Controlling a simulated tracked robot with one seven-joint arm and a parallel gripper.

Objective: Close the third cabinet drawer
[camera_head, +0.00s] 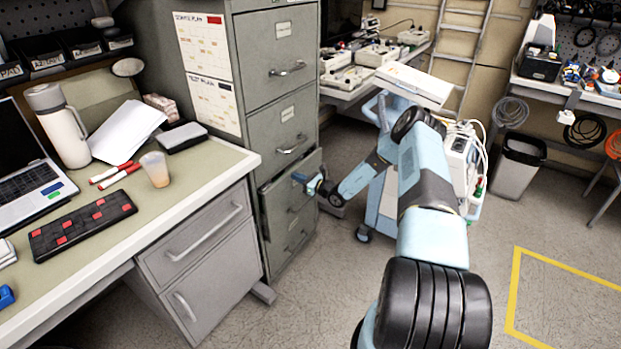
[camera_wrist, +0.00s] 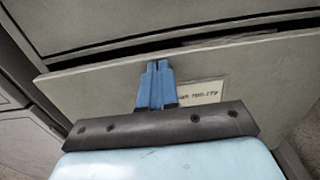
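The grey filing cabinet (camera_head: 236,60) stands beyond the desk. Its third drawer (camera_head: 277,208) sticks out slightly from the cabinet face, while the drawers above look flush. In the wrist view, the drawer front (camera_wrist: 95,92) has a dark gap behind its top edge, and a label (camera_wrist: 200,91) shows beside my fingers. My gripper (camera_head: 309,181) is in front of this drawer, near its upper edge. In the wrist view, the blue fingers of my gripper (camera_wrist: 157,66) are together and empty, with tips against or just before the drawer front; contact is not certain.
A desk (camera_head: 205,172) with a laptop, flask and cup is at the left, its own drawers beside the cabinet. Floor is clear inside the yellow marking (camera_head: 580,305).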

